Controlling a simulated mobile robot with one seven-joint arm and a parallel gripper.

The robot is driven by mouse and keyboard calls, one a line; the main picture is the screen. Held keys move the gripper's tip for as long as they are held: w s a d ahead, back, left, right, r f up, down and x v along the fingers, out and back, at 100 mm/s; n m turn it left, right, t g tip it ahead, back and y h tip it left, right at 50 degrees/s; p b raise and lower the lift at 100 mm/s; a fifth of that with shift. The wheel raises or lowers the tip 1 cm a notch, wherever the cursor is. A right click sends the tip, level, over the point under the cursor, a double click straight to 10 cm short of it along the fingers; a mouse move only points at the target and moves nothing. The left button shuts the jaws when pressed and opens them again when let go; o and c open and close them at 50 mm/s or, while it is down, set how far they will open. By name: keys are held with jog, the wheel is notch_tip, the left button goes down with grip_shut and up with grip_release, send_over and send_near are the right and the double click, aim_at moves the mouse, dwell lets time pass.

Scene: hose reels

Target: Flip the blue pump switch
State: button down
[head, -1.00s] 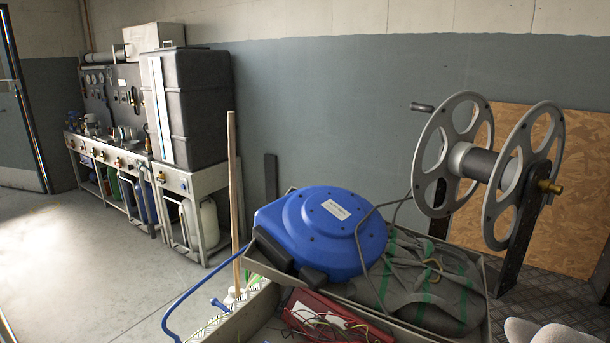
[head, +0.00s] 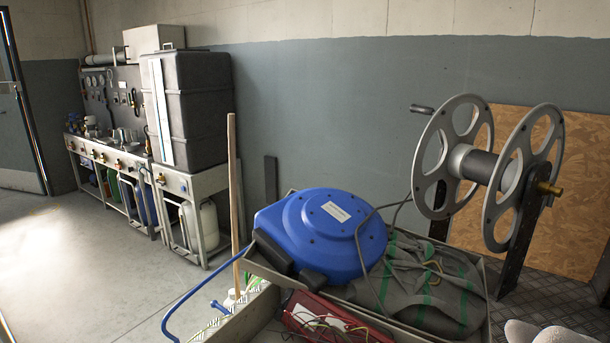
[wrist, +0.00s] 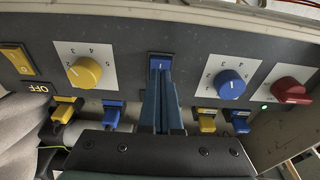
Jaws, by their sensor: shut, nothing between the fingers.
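The blue pump switch (wrist: 160,62) sits in the middle of a dark control panel in the wrist view, with its upper part showing. My gripper (wrist: 160,78) is shut and empty. Its fingertips point at the blue switch and overlap its lower part. I cannot tell whether they touch it or which way the switch is set. The panel and switch do not show clearly in the head view.
A yellow dial (wrist: 84,72) and yellow switch (wrist: 17,60) lie left of the fingers. A blue dial (wrist: 229,84), red knob (wrist: 291,91) and small lit green lamp (wrist: 265,107) lie right.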

jog(key=shift+f+b, duration=0.45)
jog(key=shift+f, duration=0.45)
dwell(0.6)
notch_tip(320, 180, up, 7)
jog(key=p, duration=0.7)
jog(key=shift+r+p, duration=0.1)
jog(key=shift+p, duration=0.3)
